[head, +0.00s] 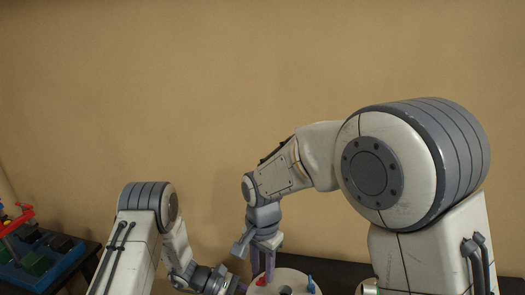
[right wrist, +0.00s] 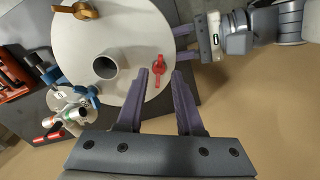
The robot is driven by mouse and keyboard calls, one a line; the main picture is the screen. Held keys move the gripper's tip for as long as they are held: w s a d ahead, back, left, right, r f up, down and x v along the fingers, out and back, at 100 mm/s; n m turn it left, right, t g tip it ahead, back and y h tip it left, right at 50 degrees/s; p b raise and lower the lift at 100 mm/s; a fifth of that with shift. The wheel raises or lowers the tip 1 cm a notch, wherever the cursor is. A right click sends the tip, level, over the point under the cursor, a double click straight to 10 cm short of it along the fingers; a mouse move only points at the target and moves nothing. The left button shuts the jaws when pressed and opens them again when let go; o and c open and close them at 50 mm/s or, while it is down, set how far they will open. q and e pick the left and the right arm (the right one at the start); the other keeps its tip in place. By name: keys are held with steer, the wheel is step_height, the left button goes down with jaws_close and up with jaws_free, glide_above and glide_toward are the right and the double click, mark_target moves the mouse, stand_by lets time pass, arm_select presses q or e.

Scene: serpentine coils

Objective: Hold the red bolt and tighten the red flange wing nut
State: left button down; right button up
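A red wing nut (right wrist: 158,68) sits on the face of a round white disc (right wrist: 125,35) near its edge. It also shows as a small red piece in the head view (head: 260,281). The red bolt is not visible. My right gripper (right wrist: 168,72) is open, with its purple fingertips apart on either side of the wing nut, and no contact is clear. In the head view my right gripper (head: 262,272) points down at the disc. My left gripper (right wrist: 178,43) is at the disc's edge, with its purple fingertips apparently hidden behind the disc.
The disc also bears an orange wing nut (right wrist: 78,10), a blue one (right wrist: 130,70) and a grey tube (right wrist: 106,66). A smaller fixture (right wrist: 72,108) stands left of it. A blue tray (head: 45,265) with parts lies far left. A plain wall (head: 200,80) stands behind.

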mark_target(263, 276)
arm_select(q)
steer(key=shift+w, duration=0.1)
arm_select(e)
steer(key=shift+r, duration=2.1)
arm_select(q)
steer(key=shift+c, duration=1.9)
jaws_free()
steer(key=shift+a, duration=0.1)
steer(key=shift+v, duration=4.4)
arm_select(e)
steer(key=shift+r, duration=0.3)
